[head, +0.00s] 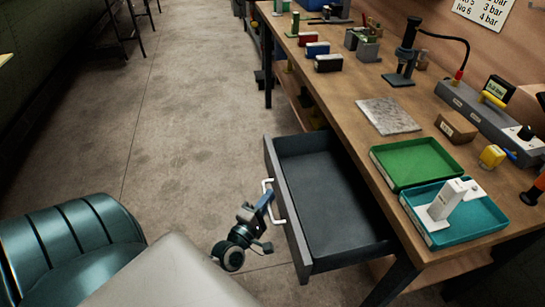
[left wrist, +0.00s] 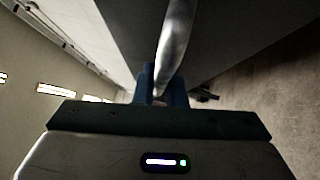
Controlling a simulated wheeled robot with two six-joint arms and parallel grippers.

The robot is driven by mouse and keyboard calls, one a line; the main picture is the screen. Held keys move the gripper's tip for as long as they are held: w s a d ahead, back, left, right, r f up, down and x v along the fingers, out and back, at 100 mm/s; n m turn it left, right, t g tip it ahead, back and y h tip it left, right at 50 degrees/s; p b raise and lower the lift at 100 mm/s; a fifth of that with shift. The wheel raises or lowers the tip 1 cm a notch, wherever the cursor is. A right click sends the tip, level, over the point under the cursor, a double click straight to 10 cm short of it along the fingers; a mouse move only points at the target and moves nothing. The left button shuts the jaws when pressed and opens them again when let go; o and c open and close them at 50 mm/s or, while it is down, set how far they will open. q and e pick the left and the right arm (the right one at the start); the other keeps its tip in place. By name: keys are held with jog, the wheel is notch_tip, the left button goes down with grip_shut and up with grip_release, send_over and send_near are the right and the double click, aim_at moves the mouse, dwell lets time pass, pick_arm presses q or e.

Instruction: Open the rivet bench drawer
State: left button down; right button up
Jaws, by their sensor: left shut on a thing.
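The rivet bench drawer (head: 330,210) is pulled well out from under the bench, and its dark inside looks empty. Its white bar handle (head: 275,203) is on the front panel, facing left in the head view. My left gripper (head: 266,200) is at the handle, shut on it. In the left wrist view the handle (left wrist: 178,40) runs as a pale bar down between the blue fingers (left wrist: 160,88), with the drawer front (left wrist: 125,35) behind it. My right gripper is not in view.
The wooden bench top (head: 350,95) holds a green tray (head: 415,163), a teal tray (head: 480,222) with a white part in it, a grey plate (head: 388,116) and several tools. A green rounded object (head: 70,245) stands at lower left. The floor (head: 190,110) left of the drawer is clear.

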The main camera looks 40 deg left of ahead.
pick_arm(q)
jog(key=shift+r, duration=0.1)
jog(key=c, duration=1.8)
grip_release()
jog(key=shift+o, duration=0.2)
jog(key=shift+w, duration=0.1)
